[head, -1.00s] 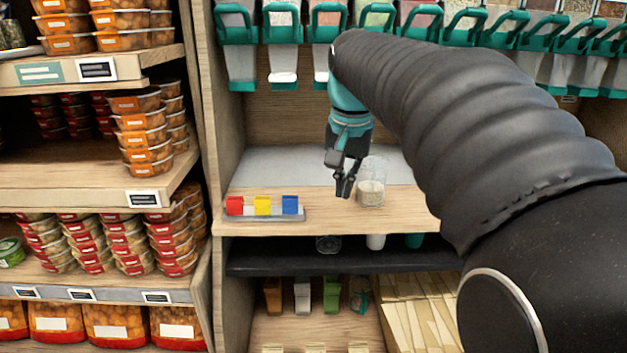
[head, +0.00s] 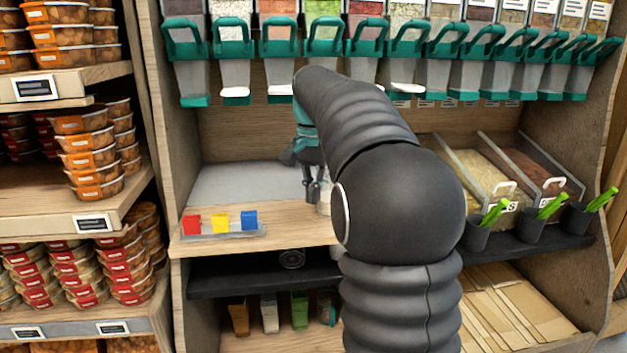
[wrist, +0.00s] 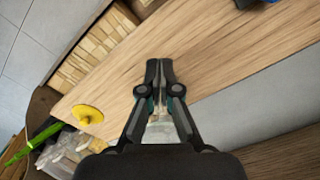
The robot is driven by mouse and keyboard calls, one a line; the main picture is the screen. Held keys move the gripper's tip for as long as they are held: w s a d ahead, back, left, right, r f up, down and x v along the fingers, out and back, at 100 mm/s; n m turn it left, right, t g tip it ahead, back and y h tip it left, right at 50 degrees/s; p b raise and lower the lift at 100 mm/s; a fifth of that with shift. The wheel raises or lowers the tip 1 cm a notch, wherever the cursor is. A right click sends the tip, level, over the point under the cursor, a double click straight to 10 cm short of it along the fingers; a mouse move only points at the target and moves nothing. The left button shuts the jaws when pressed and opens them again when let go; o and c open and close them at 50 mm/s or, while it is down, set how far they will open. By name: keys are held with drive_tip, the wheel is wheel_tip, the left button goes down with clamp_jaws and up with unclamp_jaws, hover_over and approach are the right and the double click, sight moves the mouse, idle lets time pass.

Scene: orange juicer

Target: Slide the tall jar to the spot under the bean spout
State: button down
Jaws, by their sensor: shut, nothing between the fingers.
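The jar (head: 324,205), clear with pale contents, stands on the wooden counter (head: 285,222). In the head view my arm hides most of it, so its full height does not show. My gripper (head: 311,198) points down just left of the jar; I cannot tell whether they touch. In the wrist view the gripper (wrist: 160,66) has its fingertips together over bare wood, and a pale glassy patch shows between the finger bases. A row of dispenser spouts with teal handles (head: 323,40) hangs above; I cannot tell which one holds beans.
A small tray with red, yellow and blue blocks (head: 220,222) sits left on the counter. A grey panel (head: 232,183) lies behind, clear. Bulk bins (head: 475,170) and cups with green handles (head: 535,222) stand right. A yellow knobbed disc (wrist: 88,114) shows in the wrist view.

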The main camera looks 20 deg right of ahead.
wheel_tip(320, 180, down, 4)
drive_tip(key=shift+r, duration=0.1)
drive_tip(key=shift+w+d+r, duration=0.1)
drive_tip(key=shift+w+d, duration=0.6)
drive_tip(key=shift+d, duration=0.2)
drive_tip(key=shift+w+d, duration=0.5)
drive_tip(key=shift+d, duration=0.15)
